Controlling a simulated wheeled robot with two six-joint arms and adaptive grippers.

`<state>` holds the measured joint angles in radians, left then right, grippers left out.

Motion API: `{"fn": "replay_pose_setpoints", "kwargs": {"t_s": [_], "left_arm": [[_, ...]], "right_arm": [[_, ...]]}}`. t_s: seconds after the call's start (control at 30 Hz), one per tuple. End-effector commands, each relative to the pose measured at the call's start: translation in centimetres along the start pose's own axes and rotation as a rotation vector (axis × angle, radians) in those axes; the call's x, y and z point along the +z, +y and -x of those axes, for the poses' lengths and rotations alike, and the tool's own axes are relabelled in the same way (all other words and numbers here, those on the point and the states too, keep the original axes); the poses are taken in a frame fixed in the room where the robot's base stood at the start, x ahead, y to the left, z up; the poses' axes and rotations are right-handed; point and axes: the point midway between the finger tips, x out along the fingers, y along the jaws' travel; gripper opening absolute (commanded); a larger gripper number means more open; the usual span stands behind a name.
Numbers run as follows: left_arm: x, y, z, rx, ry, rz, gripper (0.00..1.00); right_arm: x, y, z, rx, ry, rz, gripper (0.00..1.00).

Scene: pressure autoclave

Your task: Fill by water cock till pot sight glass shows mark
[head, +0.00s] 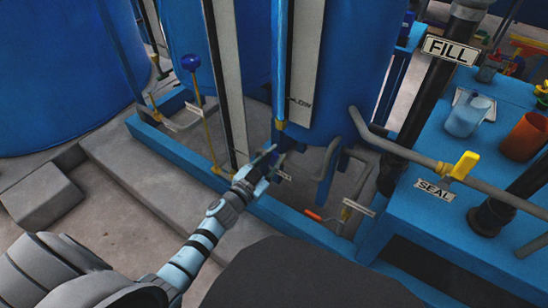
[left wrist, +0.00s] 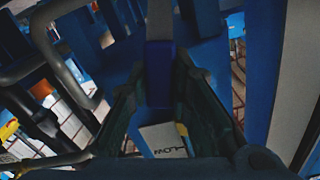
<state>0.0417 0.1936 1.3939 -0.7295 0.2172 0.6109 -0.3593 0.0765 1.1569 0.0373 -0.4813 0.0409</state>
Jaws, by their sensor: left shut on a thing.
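My left gripper (head: 266,163) reaches low under the front of a blue tank (head: 350,70). In the left wrist view its fingers (left wrist: 160,98) are shut on a blue handle (left wrist: 160,72). I cannot read a name for this cock; a small tag (head: 284,176) beside it is too small to read. A tall sight glass (head: 282,60) with blue in its tube stands just above the gripper, next to a pale lettered strip (head: 308,60). The mark and the water level cannot be made out. My right gripper is out of view.
A yellow-handled valve (head: 464,165) by a SEAL sign (head: 434,190) and a FILL sign (head: 450,50) are at right. A red lever (head: 313,215) sits low. A blue ball knob (head: 191,62) on a yellow rod stands left. Pipes and a blue frame (head: 180,152) crowd the gripper.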

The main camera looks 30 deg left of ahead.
Motion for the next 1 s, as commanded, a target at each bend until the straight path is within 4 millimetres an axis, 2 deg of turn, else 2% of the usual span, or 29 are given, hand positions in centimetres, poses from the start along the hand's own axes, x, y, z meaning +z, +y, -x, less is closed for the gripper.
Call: {"fn": "replay_pose_setpoints", "kwargs": {"t_s": [0.1, 0.23, 0.47, 0.5, 0.63, 0.9, 1.0], "left_arm": [[-0.1, -0.3, 0.0, 0.001, -0.001, 0.027, 0.00], [-0.1, -1.1, 0.0, 0.001, -0.002, 0.117, 0.00], [0.1, -1.2, 0.0, 0.000, 0.000, 0.131, 0.00], [0.1, -1.2, 0.0, 0.000, 0.000, 0.131, 0.20], [0.1, -1.2, 0.0, 0.000, 0.000, 0.131, 0.40], [0.1, -1.2, 0.1, 0.000, 0.000, 0.130, 0.40], [0.1, -1.2, 0.7, 0.000, 0.000, 0.129, 0.40]], "right_arm": [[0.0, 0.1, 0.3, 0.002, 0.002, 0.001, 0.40], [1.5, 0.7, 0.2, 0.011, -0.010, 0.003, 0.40], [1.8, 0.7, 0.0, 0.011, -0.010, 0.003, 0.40], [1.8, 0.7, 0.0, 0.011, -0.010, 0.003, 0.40], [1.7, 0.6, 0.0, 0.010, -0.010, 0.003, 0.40], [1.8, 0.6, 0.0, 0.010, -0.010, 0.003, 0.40], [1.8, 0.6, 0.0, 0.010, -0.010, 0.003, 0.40]]}}
